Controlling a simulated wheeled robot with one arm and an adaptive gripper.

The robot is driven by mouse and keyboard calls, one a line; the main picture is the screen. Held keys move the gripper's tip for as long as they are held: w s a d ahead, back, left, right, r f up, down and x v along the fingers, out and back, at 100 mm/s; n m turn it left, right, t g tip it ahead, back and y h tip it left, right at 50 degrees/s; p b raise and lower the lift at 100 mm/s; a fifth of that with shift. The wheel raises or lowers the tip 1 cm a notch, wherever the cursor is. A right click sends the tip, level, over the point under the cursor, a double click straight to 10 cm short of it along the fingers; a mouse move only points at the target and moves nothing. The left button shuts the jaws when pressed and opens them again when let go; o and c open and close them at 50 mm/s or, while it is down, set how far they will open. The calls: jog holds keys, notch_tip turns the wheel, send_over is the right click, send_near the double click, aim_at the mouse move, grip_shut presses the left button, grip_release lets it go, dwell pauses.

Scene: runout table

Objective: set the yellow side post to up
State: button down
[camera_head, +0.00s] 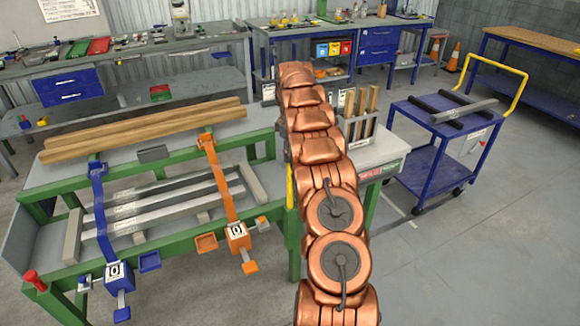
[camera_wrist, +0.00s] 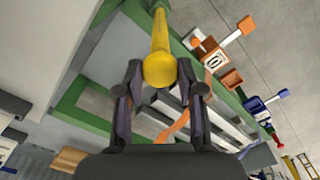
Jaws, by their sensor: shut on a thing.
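The yellow side post (camera_head: 290,187) shows as a narrow, near-vertical strip at the green table's edge, just left of my arm. Most of it is hidden in the head view, so I cannot tell there whether it is up or down. In the wrist view the yellow side post (camera_wrist: 159,45) has its rounded end towards the camera, with its shaft running away to the top. My gripper (camera_wrist: 160,72) has a dark finger on each side of that end and is shut on it. My arm hides the gripper in the head view.
The green runout table (camera_head: 150,262) holds wooden beams (camera_head: 145,130) and metal bars. A blue strap (camera_head: 100,205) and an orange strap (camera_head: 220,180) cross it. A rack of wooden pieces (camera_head: 360,112) stands right of my arm. A blue cart (camera_head: 440,125) stands farther right, with clear floor around.

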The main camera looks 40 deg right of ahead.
jog(key=shift+r, duration=1.2)
jog(key=c, duration=0.7)
grip_release()
jog(key=shift+r, duration=0.1)
